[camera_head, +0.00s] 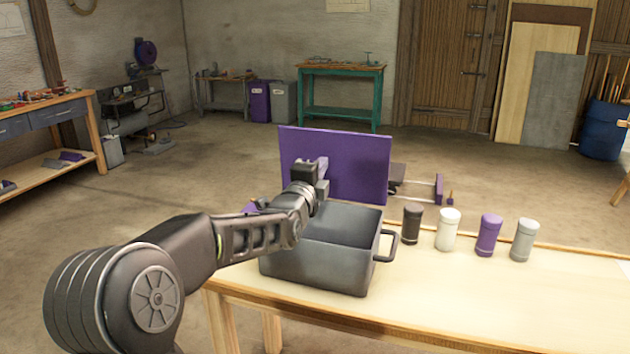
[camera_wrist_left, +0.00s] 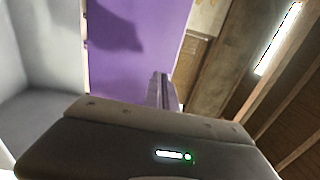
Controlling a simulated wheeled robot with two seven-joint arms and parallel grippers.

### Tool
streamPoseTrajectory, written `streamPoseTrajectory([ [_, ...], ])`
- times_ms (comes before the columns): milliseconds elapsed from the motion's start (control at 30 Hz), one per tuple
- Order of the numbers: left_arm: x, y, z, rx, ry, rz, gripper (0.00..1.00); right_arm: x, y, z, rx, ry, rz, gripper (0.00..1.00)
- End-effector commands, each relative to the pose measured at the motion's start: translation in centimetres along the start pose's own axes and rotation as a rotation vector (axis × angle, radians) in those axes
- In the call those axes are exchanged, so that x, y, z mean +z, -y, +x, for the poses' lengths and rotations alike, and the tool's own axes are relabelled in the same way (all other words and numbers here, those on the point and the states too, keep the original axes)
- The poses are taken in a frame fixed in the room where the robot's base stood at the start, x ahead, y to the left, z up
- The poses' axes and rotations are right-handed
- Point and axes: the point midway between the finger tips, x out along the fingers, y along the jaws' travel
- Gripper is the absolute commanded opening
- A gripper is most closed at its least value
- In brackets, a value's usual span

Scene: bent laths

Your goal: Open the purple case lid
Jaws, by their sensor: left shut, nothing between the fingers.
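The purple case lid (camera_head: 350,160) stands raised, about upright, at the back edge of the dark grey case (camera_head: 320,270) on the table. The case is open at the top, and the part of its inside that shows looks empty. My left gripper (camera_head: 322,168) is shut and empty in front of the inner face of the lid, above the case. In the left wrist view the purple lid (camera_wrist_left: 130,45) fills the upper middle, with the shut fingers (camera_wrist_left: 163,90) close to it. I cannot tell whether they touch. My right gripper is not in view.
A black (camera_head: 411,224), a white (camera_head: 448,229), a purple (camera_head: 488,235) and a grey canister (camera_head: 523,240) stand in a row right of the case. The light wooden table (camera_head: 470,290) is clear in front of them. A purple-ended clamp-like tool (camera_head: 439,187) lies behind the case.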

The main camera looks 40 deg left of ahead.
Motion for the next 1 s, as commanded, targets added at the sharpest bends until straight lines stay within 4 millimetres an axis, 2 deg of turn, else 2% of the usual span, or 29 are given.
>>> streamPoseTrajectory([
  [100, 0.0, 0.0, -2.2, -0.002, 0.000, -0.002, 0.00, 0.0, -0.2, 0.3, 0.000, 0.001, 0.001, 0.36],
  [300, -0.1, 0.0, -3.9, 0.000, -0.001, 0.000, 0.00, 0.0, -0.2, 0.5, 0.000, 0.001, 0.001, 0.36],
  [1000, 0.0, 0.0, -4.0, 0.000, -0.001, 0.001, 0.00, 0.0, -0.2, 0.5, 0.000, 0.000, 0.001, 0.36],
])
